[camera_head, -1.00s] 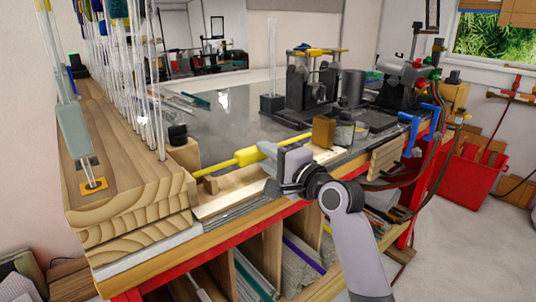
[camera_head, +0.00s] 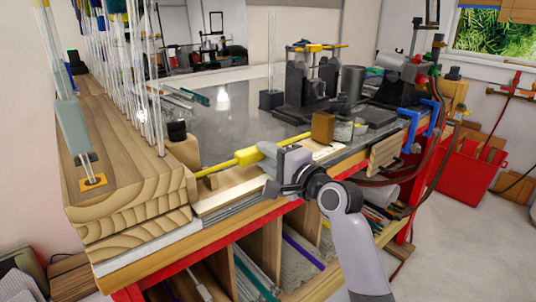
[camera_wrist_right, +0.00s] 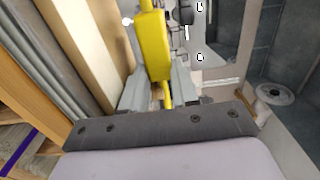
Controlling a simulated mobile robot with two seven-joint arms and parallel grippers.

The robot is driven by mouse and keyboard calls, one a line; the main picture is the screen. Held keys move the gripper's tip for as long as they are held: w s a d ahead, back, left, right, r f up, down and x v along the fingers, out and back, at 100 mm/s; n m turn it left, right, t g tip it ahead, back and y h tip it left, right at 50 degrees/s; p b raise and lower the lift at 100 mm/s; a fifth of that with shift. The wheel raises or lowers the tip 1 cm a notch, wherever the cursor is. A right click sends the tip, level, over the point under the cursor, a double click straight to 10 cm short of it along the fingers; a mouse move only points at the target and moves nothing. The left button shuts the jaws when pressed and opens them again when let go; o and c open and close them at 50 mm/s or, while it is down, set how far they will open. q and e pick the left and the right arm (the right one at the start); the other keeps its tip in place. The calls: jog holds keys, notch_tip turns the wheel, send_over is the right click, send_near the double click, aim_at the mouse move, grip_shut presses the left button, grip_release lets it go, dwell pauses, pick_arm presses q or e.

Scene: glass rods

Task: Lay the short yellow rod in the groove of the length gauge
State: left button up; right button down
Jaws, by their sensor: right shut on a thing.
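The short yellow rod (camera_head: 220,166), with a thicker yellow section, lies nearly level along the bench's front edge. A pale wooden strip (camera_head: 240,190), which looks like the length gauge, runs along the front edge below the rod. Its groove cannot be made out. I cannot tell whether the rod touches the strip. My left gripper is not in view.
A thick wooden block (camera_head: 125,185) with upright glass rods stands at the left. A small orange-brown block (camera_head: 323,126) sits right of the gripper. Dark fixtures (camera_head: 305,85) stand farther back. The grey bench top (camera_head: 235,120) is mostly clear behind the rod.

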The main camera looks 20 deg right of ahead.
jog(key=c, duration=0.8)
grip_release()
jog(key=shift+f, duration=0.35)
jog(key=shift+s, duration=0.1)
jog(key=shift+s+d+f, duration=0.1)
jog(key=shift+s, duration=0.3)
jog(key=v, duration=0.4)
jog(key=r+v, duration=0.1)
jog(key=v, duration=0.1)
jog(key=shift+s+d, duration=0.15)
